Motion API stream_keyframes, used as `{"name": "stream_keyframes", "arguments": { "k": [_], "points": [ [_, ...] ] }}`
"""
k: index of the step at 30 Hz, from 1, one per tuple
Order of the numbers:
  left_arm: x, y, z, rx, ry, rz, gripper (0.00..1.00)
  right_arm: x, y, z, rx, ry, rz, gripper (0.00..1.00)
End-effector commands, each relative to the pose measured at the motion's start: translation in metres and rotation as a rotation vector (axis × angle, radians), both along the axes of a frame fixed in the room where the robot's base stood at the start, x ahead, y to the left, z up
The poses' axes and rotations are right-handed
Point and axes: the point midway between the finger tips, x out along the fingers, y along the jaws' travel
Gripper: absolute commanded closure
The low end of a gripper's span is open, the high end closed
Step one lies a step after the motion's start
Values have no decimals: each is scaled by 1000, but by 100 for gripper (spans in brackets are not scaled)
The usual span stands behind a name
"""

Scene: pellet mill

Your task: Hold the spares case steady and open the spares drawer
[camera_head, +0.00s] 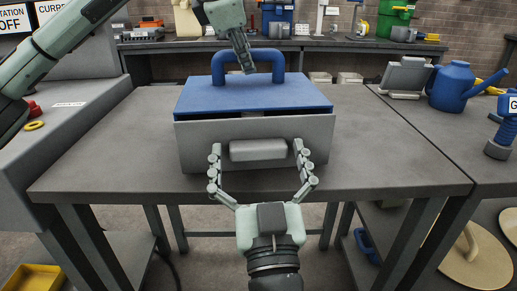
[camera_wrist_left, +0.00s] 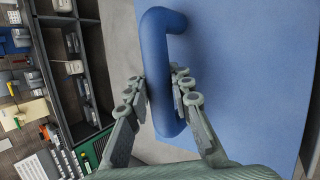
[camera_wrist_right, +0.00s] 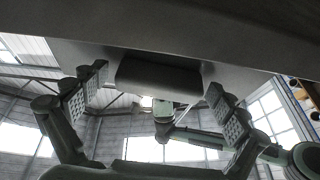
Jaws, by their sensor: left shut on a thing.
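The spares case (camera_head: 205,100) stands on the grey table and has a blue top with a blue arched handle (camera_head: 248,54). My left gripper (camera_head: 246,62) is above the case. In the left wrist view its fingers are shut on the handle (camera_wrist_left: 158,50), one on each side. The grey spares drawer (camera_head: 200,152) faces me, with a pale block pull (camera_head: 258,150) at its middle. A dark gap shows between the blue top and the drawer front. My right gripper (camera_wrist_right: 157,84) is open, its fingers wide on both sides of the pull (camera_wrist_right: 158,76), with gaps at both sides.
The table (camera_head: 110,150) is bare around the case. A blue watering can (camera_head: 455,86) and a grey stand (camera_head: 405,77) are on the surface at the right. A back bench (camera_head: 330,44) holds several items.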

Motion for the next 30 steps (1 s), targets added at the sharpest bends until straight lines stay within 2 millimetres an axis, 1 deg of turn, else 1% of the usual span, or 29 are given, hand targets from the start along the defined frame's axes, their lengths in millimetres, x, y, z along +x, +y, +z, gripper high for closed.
{"name": "stream_keyframes", "arguments": {
  "k": [1, 2, 15, 17, 20, 22, 23, 27, 30],
  "points": [
    [0, 0, -5, 3, 9, 2, 100, 0, 0, -1, 0, 0, 0, 10],
    [0, 0, -5, 3, 9, 2, 100, 0, 0, -1, 0, 0, 0, 14],
    [0, 0, -5, 3, 9, 2, 100, 0, 0, -1, -1, 0, 0, 69],
    [0, 0, -5, 3, 9, 2, 100, 0, 0, 0, -1, 0, 0, 75],
    [0, 0, -5, 3, 9, 2, 100, -4, 0, -1, -1, 1, 0, 75],
    [0, 0, -5, 3, 9, 2, 100, -14, -1, -2, -2, 4, 1, 75],
    [0, 0, -5, 3, 9, 2, 100, -21, -1, -2, -1, 4, 1, 75],
    [0, 0, -5, 3, 8, 2, 100, -57, -4, -3, -4, 6, 2, 75],
    [0, 0, -5, 3, 8, 3, 100, -80, -6, -3, -5, 5, 3, 75]
  ]
}}
